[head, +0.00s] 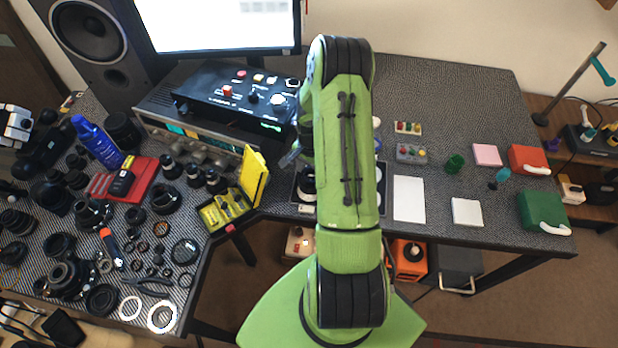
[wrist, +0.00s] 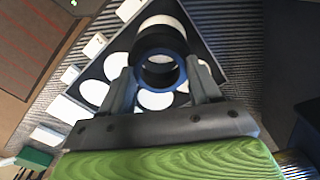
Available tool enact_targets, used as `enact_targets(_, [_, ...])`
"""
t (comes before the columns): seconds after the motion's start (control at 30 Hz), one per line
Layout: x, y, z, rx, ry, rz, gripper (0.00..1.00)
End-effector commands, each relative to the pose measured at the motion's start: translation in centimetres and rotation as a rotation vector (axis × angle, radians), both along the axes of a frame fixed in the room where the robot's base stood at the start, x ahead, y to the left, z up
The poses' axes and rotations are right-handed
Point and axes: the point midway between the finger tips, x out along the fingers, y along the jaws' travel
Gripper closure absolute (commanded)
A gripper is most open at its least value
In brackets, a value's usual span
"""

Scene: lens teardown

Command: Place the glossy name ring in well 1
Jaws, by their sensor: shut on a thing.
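My gripper (wrist: 162,88) is shut on a dark, glossy ring (wrist: 161,42) with a bluish rim, seen in the wrist view with its opening facing the camera. The ring is over a dark tray (wrist: 222,66) with several round white wells. It covers part of the tray, and I cannot tell whether it touches the tray. Small white label blocks (wrist: 96,45) stand along the tray's left edge; their numbers are too small to read surely, so I cannot tell which is well 1. In the head view my arm hides most of the tray (head: 381,203).
A yellow open case (head: 255,177) stands left of the tray, with a black control box (head: 235,103) behind. A white sheet (head: 409,198) lies to the right. Many lens parts, a red mat (head: 140,184) and white rings (head: 131,308) crowd the left table.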

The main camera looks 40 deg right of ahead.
Motion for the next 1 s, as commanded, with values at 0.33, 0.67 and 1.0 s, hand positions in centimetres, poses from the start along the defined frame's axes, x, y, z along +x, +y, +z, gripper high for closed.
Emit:
enact_targets(0.33, [0.1, 0.0, -3.8, 0.0, -0.001, 0.002, 0.87])
enact_targets(0.67, [0.0, 0.1, -4.1, 0.0, 0.0, 0.003, 0.23])
enact_targets(1.0, [0.0, 0.1, -3.9, 0.0, 0.0, 0.003, 0.12])
